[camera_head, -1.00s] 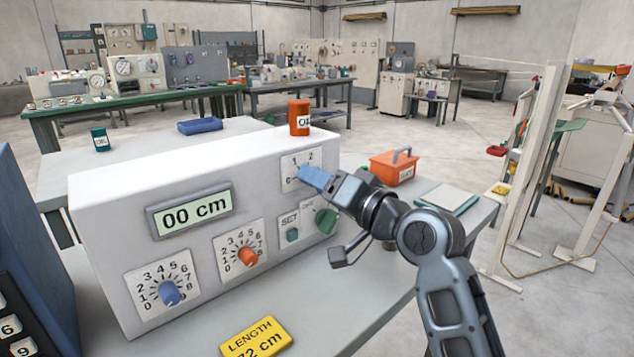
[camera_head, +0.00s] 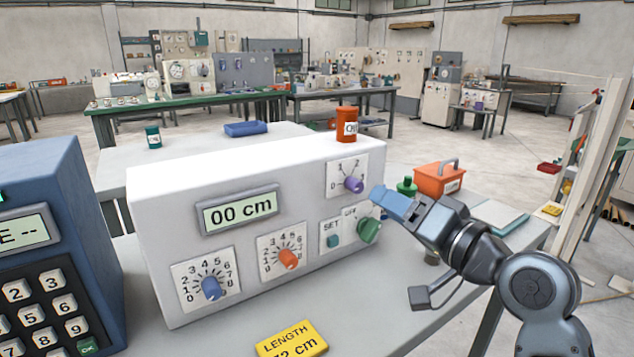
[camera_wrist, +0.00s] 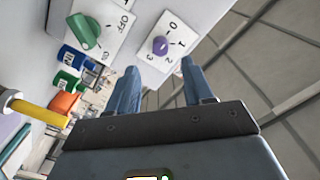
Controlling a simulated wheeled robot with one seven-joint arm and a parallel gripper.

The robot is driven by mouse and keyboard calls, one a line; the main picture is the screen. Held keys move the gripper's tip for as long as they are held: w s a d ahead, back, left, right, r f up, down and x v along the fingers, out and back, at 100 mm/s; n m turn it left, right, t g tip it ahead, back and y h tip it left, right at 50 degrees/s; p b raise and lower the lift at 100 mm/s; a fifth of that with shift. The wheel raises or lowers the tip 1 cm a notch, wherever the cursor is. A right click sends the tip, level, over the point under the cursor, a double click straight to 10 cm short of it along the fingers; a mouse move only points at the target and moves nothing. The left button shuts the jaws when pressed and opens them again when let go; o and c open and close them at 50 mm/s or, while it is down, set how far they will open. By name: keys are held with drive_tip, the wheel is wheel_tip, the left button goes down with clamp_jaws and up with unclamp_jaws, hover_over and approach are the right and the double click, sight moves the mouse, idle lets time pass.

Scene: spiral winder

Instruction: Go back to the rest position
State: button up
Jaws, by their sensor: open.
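My gripper (camera_head: 382,198) is in front of the right end of the white winder box (camera_head: 160,205), beside its purple knob (camera_head: 354,185). In the wrist view the gripper (camera_wrist: 158,80) has its two blue fingers spread apart, with nothing between them. The purple knob (camera_wrist: 160,45) shows beyond the fingers, clear of them, on a plate with numbers. The green knob (camera_head: 369,230) sits below the purple one, next to the SET button (camera_head: 333,241). The display (camera_head: 240,210) reads 00 cm. A blue knob (camera_head: 211,288) and an orange knob (camera_head: 289,259) are on the lower front.
A blue keypad unit (camera_head: 60,170) stands at the left. A yellow LENGTH card (camera_head: 291,340) lies in front of the box. An orange toolbox (camera_head: 437,179) and a green bottle (camera_head: 406,187) stand behind my gripper.

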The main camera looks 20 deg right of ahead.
drive_tip(key=s+f+h, duration=0.1)
drive_tip(key=s+f, duration=0.2)
drive_tip(key=s+f+h, duration=0.1)
drive_tip(key=s+f, duration=0.2)
drive_tip(key=f, duration=0.1)
drive_tip(key=s+f+m+h+p, duration=0.1)
drive_tip(key=s+f, duration=0.2)
drive_tip(key=f, duration=0.1)
drive_tip(key=shift+s+a+g, duration=0.1)
drive_tip(key=shift+a+g, duration=0.2)
drive_tip(key=shift+a, duration=0.1)
drive_tip(key=s+f+h, duration=0.2)
drive_tip(key=s+f, duration=0.4)
drive_tip(key=s, duration=0.5)
drive_tip(key=s+r+n+g+p, duration=0.1)
drive_tip(key=s+r+n, duration=0.1)
drive_tip(key=s, duration=0.9)
drive_tip(key=s+a+r+n+p, duration=0.1)
drive_tip(key=s+n, duration=0.3)
drive_tip(key=s, duration=0.7)
drive_tip(key=shift+s+a+r+g+h, duration=0.3)
drive_tip(key=shift+r+g, duration=0.1)
drive_tip(key=shift+r, duration=0.05)
drive_tip(key=shift+o, duration=0.2)
